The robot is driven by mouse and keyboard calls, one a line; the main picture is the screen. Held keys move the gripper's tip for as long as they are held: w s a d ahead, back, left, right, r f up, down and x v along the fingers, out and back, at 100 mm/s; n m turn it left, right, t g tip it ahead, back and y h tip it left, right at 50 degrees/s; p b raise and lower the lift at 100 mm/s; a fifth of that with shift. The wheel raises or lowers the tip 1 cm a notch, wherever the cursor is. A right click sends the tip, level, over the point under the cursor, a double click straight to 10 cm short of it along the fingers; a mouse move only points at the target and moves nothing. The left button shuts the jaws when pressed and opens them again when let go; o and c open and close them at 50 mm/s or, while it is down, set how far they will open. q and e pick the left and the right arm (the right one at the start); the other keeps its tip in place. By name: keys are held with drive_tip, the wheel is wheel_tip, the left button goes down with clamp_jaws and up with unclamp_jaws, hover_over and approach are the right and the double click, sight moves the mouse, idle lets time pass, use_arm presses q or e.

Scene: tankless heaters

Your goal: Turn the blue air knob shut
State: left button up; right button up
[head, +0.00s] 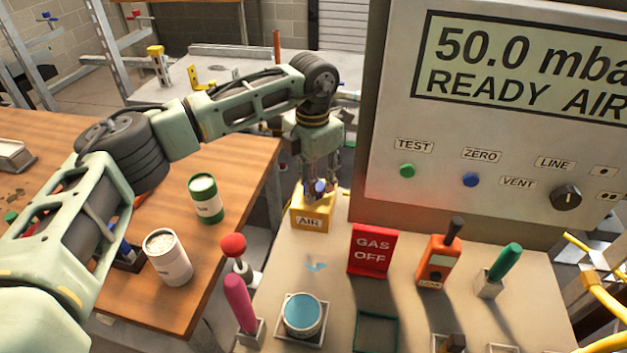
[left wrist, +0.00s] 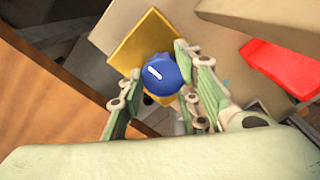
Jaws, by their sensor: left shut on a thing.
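The blue air knob (left wrist: 165,72) sits on top of a yellow box (head: 311,213) labelled AIR, which stands on the bench left of the meter panel. A white mark shows on the knob's top in the left wrist view. My left gripper (head: 319,187) points down over the box and is shut on the knob, with its fingers at the knob's sides. In the head view the fingers hide much of the knob (head: 319,186). The box's yellow top also shows in the left wrist view (left wrist: 150,38). My right gripper is not in view.
A red GAS OFF sign (head: 371,250) stands right of the box. The panel (head: 480,205) rises behind, reading 50.0 mba and READY AIR. An orange device (head: 437,262), a green-handled tool (head: 505,262) and a blue-topped pot (head: 302,314) stand nearby. A wooden table (head: 240,160) lies left.

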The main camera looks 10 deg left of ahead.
use_arm(q)
drive_tip(key=o, duration=1.1)
drive_tip(key=shift+w+a, duration=0.1)
drive_tip(key=shift+a, duration=0.2)
drive_tip(key=shift+d+r, duration=0.15)
drive_tip(key=shift+r, duration=0.45)
wheel_tip(320, 180, up, 11)
drive_tip(key=shift+f, duration=0.1)
